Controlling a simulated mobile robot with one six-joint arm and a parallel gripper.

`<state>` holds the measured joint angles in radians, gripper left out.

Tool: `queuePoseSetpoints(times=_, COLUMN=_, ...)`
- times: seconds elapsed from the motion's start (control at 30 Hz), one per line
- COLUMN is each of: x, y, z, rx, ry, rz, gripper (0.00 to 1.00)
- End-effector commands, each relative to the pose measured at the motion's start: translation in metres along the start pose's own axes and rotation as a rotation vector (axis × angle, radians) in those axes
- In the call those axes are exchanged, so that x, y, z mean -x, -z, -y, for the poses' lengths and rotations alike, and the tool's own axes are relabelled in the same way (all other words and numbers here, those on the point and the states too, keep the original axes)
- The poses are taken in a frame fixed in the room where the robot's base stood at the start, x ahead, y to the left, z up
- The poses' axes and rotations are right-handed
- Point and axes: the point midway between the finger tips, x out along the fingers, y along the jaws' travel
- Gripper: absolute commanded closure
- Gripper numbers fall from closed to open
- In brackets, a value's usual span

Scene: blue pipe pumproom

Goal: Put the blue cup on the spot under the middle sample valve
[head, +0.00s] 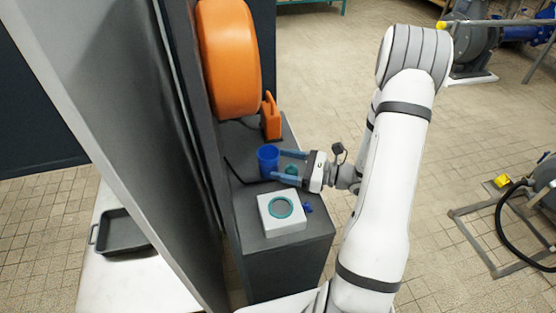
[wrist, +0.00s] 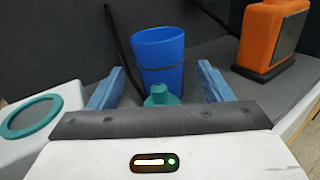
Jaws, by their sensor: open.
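The blue cup (head: 268,158) stands upright on a dark grey ledge (head: 285,258). It also shows in the wrist view (wrist: 158,58), ahead of my gripper and between the lines of its fingers. My gripper (head: 285,166) is open, its two blue fingers reaching toward the cup from the right. In the wrist view the fingers (wrist: 162,85) are spread to either side, with nothing held. Whether a finger touches the cup cannot be told. No sample valve or spot under one is recognisable in either view.
A white block with a teal ring (head: 281,208) stands near the ledge's front. A small teal object (wrist: 160,96) sits between gripper and cup. An orange device (head: 270,116) and a large orange drum (head: 228,58) are behind. A dark tray (head: 125,232) lies left of the panel.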

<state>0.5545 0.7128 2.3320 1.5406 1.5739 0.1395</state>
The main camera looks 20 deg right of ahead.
Motion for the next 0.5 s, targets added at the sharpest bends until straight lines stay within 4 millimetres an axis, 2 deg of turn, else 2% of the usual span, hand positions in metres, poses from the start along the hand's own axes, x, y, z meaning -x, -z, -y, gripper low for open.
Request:
queuePoseSetpoints(times=0.13, x=-0.017, y=-0.001, z=-0.001, rx=-0.001, ry=-0.002, rz=0.000, gripper=0.28)
queuePoseSetpoints(times=0.4, x=-0.020, y=0.000, z=0.000, rx=0.001, ry=0.000, rz=0.000, gripper=0.28)
queuePoseSetpoints(times=0.5, x=-0.019, y=0.000, z=0.000, rx=0.001, ry=0.000, rz=0.000, gripper=0.35)
